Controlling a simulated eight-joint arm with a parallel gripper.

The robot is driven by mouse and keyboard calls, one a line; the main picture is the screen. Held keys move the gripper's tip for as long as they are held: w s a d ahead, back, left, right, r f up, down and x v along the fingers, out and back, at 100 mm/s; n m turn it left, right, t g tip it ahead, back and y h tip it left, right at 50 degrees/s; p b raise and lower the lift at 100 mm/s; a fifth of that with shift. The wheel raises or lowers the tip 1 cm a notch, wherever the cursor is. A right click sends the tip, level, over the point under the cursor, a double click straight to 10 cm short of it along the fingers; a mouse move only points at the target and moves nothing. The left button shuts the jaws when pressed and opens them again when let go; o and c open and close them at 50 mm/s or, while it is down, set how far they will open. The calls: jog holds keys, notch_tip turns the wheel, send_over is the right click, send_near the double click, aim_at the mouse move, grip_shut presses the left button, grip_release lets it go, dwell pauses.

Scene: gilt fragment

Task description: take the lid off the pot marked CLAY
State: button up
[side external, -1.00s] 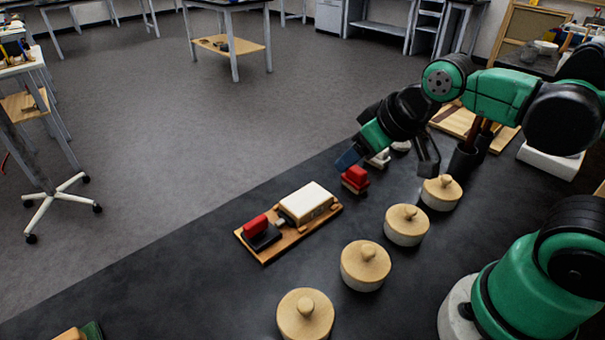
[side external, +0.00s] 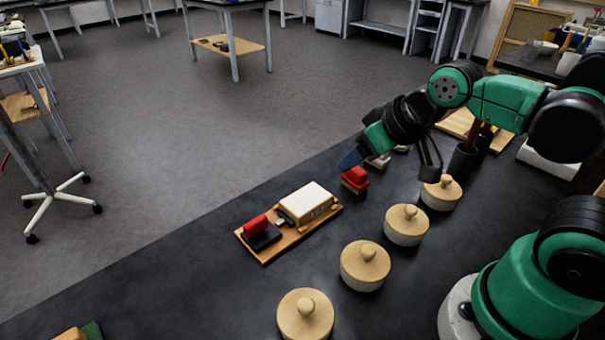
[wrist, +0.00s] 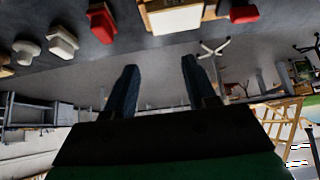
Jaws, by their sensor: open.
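Several pale pots with round wooden lids and knobs stand in a diagonal row on the dark bench in the side view: one at the front (side external: 305,316), two further back (side external: 365,266) (side external: 407,225), and one at the far end (side external: 441,193). All their lids are on. No CLAY marking is readable on any of them. My gripper (side external: 349,159) is above the far part of the bench, left of the far-end pot and apart from its lid. In the wrist view my gripper (wrist: 157,72) has its two blue fingers spread with nothing between them.
A red stamp (side external: 355,178) stands below my gripper. Dark cups (side external: 463,160) stand behind the far-end pot. The bench's left front is mostly clear.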

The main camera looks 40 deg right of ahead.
jog(key=shift+o, duration=1)
jog(key=m+g, duration=0.2)
jog(key=g, duration=0.4)
send_over(412, 208)
jog(key=f, duration=0.3)
jog(key=shift+s+a+f, duration=0.1)
jog(key=shift+s+f, duration=0.1)
jog(key=shift+f, duration=0.1)
jog(key=shift+s+f, duration=0.15)
jog(key=shift+s, duration=0.05)
jog(key=shift+w+f, duration=0.2)
jog(key=shift+f, duration=1.15)
jog(key=shift+w+f, duration=0.15)
jog(key=shift+f, duration=1.15)
grip_shut()
